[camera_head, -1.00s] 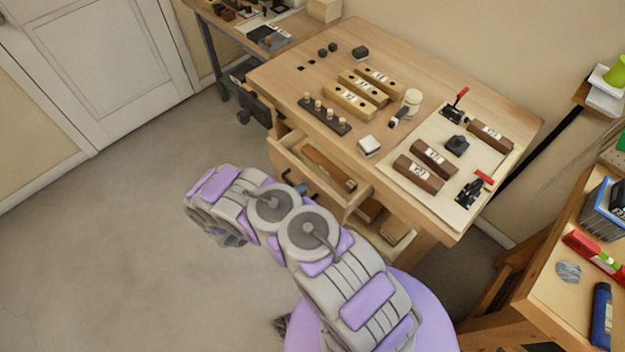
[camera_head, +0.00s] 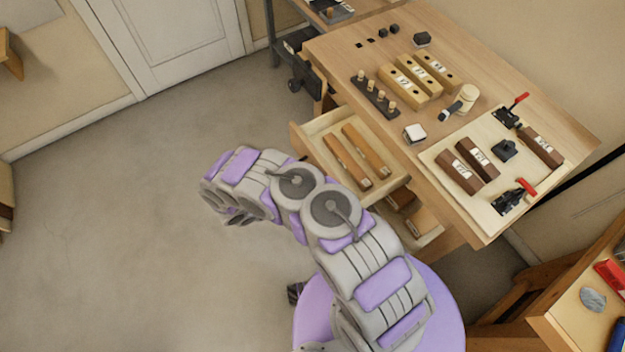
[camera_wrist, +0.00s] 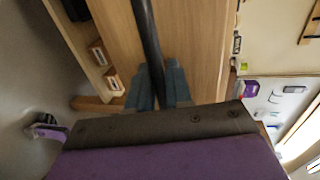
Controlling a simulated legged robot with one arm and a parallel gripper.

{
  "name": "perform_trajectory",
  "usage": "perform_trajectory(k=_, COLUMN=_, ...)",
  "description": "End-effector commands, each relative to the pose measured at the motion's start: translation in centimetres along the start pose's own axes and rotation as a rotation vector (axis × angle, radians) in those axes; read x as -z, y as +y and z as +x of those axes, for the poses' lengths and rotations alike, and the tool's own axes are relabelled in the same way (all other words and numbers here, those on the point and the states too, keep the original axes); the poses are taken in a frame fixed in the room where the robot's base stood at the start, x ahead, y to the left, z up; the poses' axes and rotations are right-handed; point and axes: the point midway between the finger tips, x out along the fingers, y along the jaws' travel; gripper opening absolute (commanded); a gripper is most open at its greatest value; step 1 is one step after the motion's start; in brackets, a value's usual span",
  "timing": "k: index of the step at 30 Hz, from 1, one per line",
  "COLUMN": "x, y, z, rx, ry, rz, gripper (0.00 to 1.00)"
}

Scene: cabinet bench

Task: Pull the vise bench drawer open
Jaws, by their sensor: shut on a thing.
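The drawer (camera_head: 318,127) of the vise bench (camera_head: 345,42) stands pulled out from under the top, with two long wooden bars (camera_head: 366,150) lying in it. Its dark bar handle (camera_wrist: 147,35) runs down the middle of the wrist view, in front of the light wood drawer front (camera_wrist: 195,40). My gripper (camera_wrist: 157,80) is shut on this handle, with its blue-grey fingers on either side of it. In the head view my arm hides the gripper and most of the drawer front.
A black vise (camera_head: 303,72) is on the bench's left end. A lower compartment (camera_head: 432,236) with wooden blocks shows below the drawer. Blocks, clamps and a mallet (camera_head: 461,101) lie on the top. Another table (camera_head: 560,325) is at lower right. The grey floor (camera_head: 130,230) at left is clear.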

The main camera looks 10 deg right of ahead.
Motion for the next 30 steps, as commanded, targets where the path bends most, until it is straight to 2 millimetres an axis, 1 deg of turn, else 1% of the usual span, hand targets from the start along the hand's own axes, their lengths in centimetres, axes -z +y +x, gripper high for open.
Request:
perform_trajectory(k=1, x=0.2, y=0.4, z=0.1, rx=-0.009, ry=0.004, rz=-0.003, gripper=0.0)
perform_trajectory(k=2, x=0.2, y=0.4, z=0.2, rx=-0.009, ry=0.004, rz=-0.002, gripper=0.21)
perform_trajectory(k=6, x=0.2, y=0.2, z=0.2, rx=-0.008, ry=0.003, rz=-0.001, gripper=0.35)
perform_trajectory(k=20, x=0.0, y=0.0, z=-0.4, rx=-0.001, ry=-0.001, rz=0.001, gripper=0.35)
perform_trajectory(k=23, x=-0.1, y=0.0, z=-1.4, rx=-0.002, ry=-0.003, rz=0.002, gripper=0.35)
perform_trajectory(k=25, x=-0.1, y=-0.1, z=-2.6, rx=-0.004, ry=-0.004, rz=0.003, gripper=0.35)
perform_trajectory(k=30, x=0.0, y=-0.1, z=-6.2, rx=-0.003, ry=-0.004, rz=0.002, gripper=0.35)
